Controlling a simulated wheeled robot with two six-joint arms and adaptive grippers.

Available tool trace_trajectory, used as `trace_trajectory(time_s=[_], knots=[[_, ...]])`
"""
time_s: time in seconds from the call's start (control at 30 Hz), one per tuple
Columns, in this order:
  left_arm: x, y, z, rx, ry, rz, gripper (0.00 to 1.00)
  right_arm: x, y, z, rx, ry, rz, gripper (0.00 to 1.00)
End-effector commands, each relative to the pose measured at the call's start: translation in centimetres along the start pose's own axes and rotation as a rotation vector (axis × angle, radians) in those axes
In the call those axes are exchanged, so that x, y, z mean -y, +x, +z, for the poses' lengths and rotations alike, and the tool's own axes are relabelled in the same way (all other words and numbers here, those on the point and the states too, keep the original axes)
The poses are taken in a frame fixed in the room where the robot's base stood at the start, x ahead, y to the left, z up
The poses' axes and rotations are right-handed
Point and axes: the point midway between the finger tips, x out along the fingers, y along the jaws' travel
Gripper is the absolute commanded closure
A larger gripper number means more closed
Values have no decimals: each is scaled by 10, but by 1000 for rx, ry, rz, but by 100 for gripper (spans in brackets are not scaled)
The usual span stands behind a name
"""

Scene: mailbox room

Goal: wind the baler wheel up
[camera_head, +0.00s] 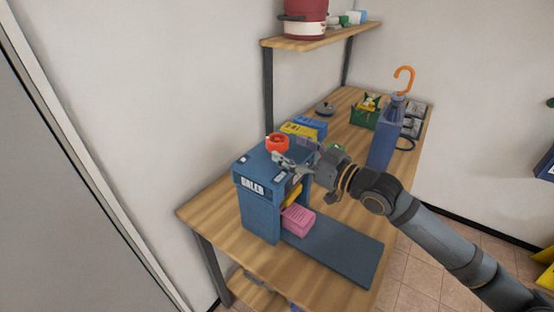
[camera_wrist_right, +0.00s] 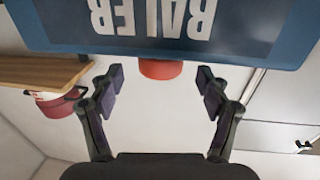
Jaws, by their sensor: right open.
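The blue baler (camera_head: 262,200) stands on the wooden table, with its name label on the front. Its red-orange wheel (camera_head: 277,143) sits on top. My right gripper (camera_head: 280,160) is open beside the baler's top, close to the wheel. In the right wrist view, the baler's label (camera_wrist_right: 150,18) fills the upper part, and part of the red wheel (camera_wrist_right: 160,69) shows between the open fingers (camera_wrist_right: 160,85), with nothing gripped. A pink block (camera_head: 298,219) lies at the baler's opening, partly hidden inside. My left gripper is not in view.
A shelf (camera_head: 310,41) with a red pot (camera_head: 305,18) hangs above the back.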

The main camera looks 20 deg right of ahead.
Motion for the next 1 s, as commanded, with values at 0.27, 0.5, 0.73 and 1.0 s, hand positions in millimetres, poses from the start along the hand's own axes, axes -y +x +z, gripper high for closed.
trace_trajectory(time_s=[0.27, 0.5, 0.73, 1.0], knots=[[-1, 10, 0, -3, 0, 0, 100, 2, 26, -2, -8, 10, -9, 23], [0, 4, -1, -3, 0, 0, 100, 0, 44, -3, -1, 7, -1, 23], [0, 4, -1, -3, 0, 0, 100, 1, 50, -2, 2, 4, -5, 23], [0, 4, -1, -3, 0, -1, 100, 1, 49, -1, 2, 4, -4, 37]])
